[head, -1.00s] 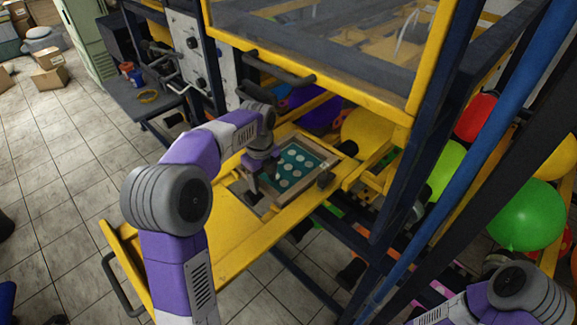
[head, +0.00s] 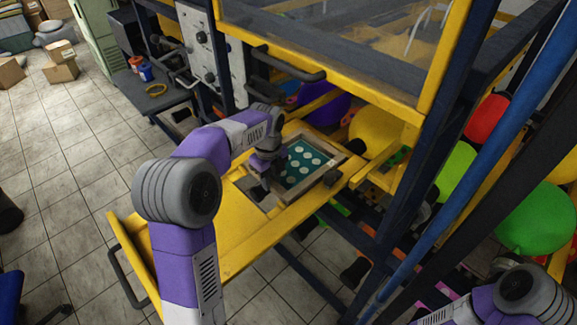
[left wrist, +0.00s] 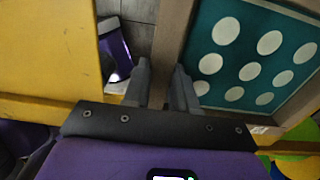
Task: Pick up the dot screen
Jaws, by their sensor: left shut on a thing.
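The dot screen (head: 312,158) is a teal panel with rows of white dots in a wooden frame, at the opening of the yellow machine. It also shows in the left wrist view (left wrist: 240,70), at the right. My left gripper (head: 266,180) is at the frame's near left side. In the left wrist view my left gripper (left wrist: 160,82) has one finger on each side of the frame's side bar and is shut on it. The head view leaves unclear how far the screen is off the surface below. My right gripper is out of view.
A yellow tray (head: 215,238) extends in front. The yellow machine frame (head: 340,88) and its clear panel stand above and behind. Dark posts and a blue pole rise at the right, with balloons (head: 535,218) behind them. Open tiled floor lies at the left.

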